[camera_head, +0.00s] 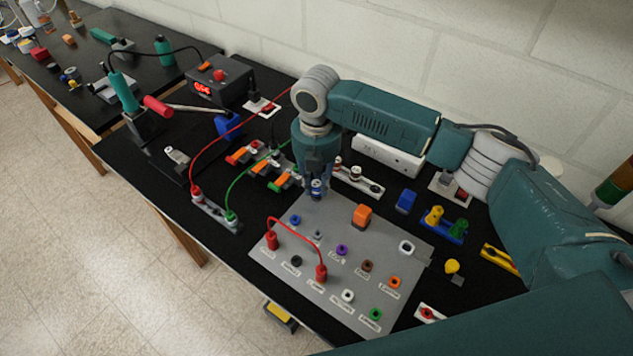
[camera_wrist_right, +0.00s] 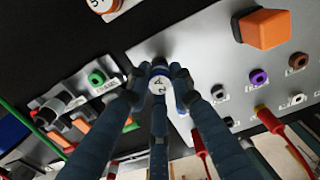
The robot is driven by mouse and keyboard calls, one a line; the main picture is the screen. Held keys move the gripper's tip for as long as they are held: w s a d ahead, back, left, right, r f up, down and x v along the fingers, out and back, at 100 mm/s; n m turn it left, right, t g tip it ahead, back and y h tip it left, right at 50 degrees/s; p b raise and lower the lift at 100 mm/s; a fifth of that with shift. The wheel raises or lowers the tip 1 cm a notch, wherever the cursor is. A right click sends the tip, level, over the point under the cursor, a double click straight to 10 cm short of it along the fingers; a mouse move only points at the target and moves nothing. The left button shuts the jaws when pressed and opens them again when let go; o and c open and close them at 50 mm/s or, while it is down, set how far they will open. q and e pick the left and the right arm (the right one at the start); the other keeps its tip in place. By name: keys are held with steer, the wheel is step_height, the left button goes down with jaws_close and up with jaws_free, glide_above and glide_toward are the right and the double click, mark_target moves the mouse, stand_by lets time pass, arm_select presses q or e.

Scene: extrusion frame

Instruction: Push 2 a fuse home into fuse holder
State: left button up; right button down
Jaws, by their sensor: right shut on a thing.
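My right gripper (camera_head: 317,193) is shut on the 2 A fuse at the far left edge of the grey panel (camera_head: 330,215). In the right wrist view the 2 A fuse (camera_wrist_right: 158,85) shows its round white marked end between the fingers, which hide most of its body. The holder under the fuse is hidden, so I cannot tell whether the fuse is seated or held above it. A light rack (camera_head: 372,189) with round-capped parts stands just right of the gripper. A similar round cap marked 5 (camera_wrist_right: 104,4) shows in the wrist view. My left gripper is out of view.
An orange block (camera_head: 361,215) and coloured sockets are on the panel. A red lead (camera_head: 299,228) arches over its left part. Orange-levered blocks (camera_head: 262,167) and a green lead (camera_head: 240,181) lie left of the gripper. A white box (camera_head: 387,155) stands behind.

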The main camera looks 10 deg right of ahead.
mark_target(316, 184)
steer(key=shift+r+p, duration=0.1)
steer(key=shift+p, duration=0.3)
steer(key=shift+f, duration=0.55)
stand_by(0.4)
steer(key=c, duration=1.5)
jaws_free()
steer(key=shift+o, duration=0.2)
step_height(316, 184, up, 12)
